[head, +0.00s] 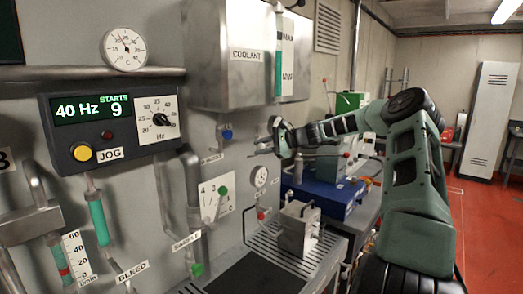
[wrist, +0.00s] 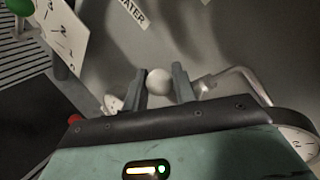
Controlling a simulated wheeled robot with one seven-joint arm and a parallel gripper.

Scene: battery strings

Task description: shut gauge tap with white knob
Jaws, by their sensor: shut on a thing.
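The white knob (wrist: 159,82) shows as a round ball between the two fingers of my gripper (wrist: 160,76) in the wrist view. The fingers stand on either side of it and are shut on it. In the head view my gripper (head: 258,147) reaches left to the grey panel, above a small round gauge (head: 260,177); the knob cannot be made out there. A bent metal pipe (wrist: 238,80) runs right of the knob in the wrist view. A dial face (wrist: 298,143) is partly hidden at the lower right edge by my gripper body.
A blue knob (head: 226,134) and a green knob (head: 223,190) sit on the panel left of my gripper. A metal box (head: 297,229) stands on the slatted bench below. The coolant tank (head: 240,60) hangs above.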

